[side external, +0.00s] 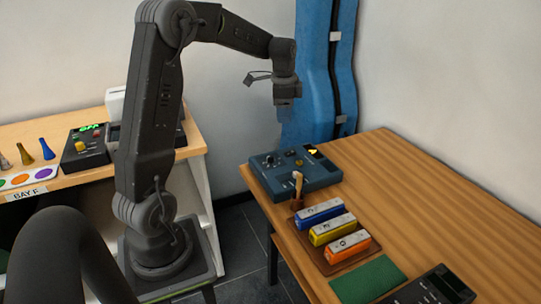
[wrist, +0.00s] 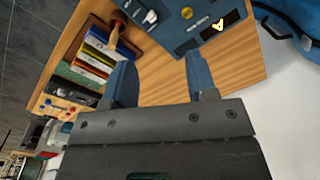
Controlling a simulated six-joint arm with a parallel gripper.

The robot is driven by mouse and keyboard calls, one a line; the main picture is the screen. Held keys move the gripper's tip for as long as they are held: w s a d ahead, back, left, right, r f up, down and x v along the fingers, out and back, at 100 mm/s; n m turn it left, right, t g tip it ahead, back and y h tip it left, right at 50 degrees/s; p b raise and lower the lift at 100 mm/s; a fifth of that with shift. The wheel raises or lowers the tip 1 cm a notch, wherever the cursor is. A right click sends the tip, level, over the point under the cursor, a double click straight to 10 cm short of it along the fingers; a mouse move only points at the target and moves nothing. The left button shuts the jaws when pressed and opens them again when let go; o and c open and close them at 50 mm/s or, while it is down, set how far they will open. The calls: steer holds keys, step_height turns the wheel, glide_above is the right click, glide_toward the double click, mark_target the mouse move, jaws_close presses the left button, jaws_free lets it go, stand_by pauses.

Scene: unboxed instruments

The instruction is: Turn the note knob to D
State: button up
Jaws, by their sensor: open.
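A dark blue box (side external: 315,178) stands at the far left end of the wooden table. It has a dark round knob (side external: 270,160) and a small dark display (side external: 313,151) with a yellow sign. In the wrist view the box is at the top, with a knob with a pale part (wrist: 150,16) and the display (wrist: 219,25); its yellow sign may be an A, but I cannot be sure. The knob's setting is too small to read. My gripper (side external: 284,112) is above the box, apart from it. Its blue fingers (wrist: 162,76) are spread and empty.
A wooden-handled tool (side external: 297,186) stands upright just in front of the box. Blue, yellow and orange blocks (side external: 340,228) lie on a brown tray. A green mat (side external: 368,279) and a dark device (side external: 433,290) lie nearer. A blue case (side external: 312,70) leans behind. The table's right side is clear.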

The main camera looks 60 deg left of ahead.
steer(key=m, duration=0.2)
glide_above(270, 156)
step_height(270, 156, down, 6)
steer(key=shift+g+h, duration=0.4)
step_height(270, 156, down, 14)
steer(key=shift+d+f, duration=0.1)
steer(key=c, duration=0.9)
